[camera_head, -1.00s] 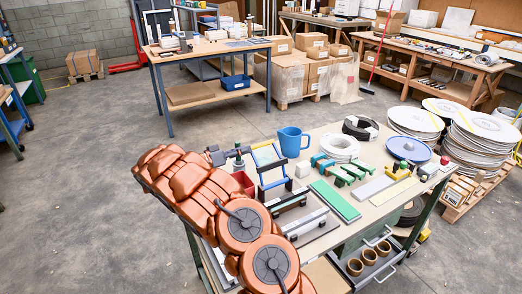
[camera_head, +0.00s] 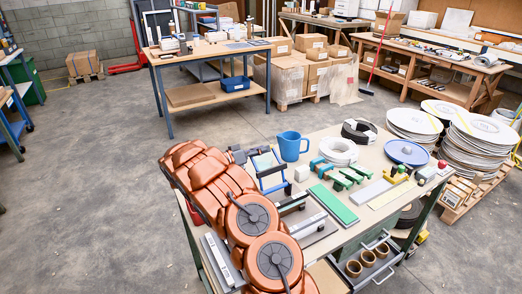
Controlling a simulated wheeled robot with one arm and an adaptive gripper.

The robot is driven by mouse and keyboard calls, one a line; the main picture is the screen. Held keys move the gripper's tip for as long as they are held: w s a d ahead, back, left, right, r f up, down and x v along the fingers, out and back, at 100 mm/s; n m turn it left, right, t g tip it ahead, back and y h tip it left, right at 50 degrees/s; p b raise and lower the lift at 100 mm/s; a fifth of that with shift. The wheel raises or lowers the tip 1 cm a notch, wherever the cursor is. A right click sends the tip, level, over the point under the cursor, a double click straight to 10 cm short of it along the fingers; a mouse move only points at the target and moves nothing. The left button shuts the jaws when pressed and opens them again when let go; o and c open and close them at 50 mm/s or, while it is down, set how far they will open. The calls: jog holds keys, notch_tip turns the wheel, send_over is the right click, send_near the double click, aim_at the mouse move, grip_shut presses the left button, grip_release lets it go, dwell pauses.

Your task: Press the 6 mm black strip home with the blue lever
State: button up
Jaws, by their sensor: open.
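My orange arm reaches across the near left of the bench (camera_head: 382,215). My gripper (camera_head: 243,154) is a small dark shape past the arm's far end, mostly hidden by it, close to the left of a blue frame-shaped lever (camera_head: 264,177). I see no contact between them. The lever stands raised and tilted, with dark ends low down. Beside it, pale bars on black supports (camera_head: 307,224) sit on a grey plate (camera_head: 322,235), partly behind my arm. I cannot pick out the 6 mm black strip for certain.
A blue mug (camera_head: 291,146) stands behind the lever. Large reels (camera_head: 483,137) stand at right. Floor at left is clear.

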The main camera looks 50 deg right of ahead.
jog(key=shift+c, duration=0.4)
grip_shut()
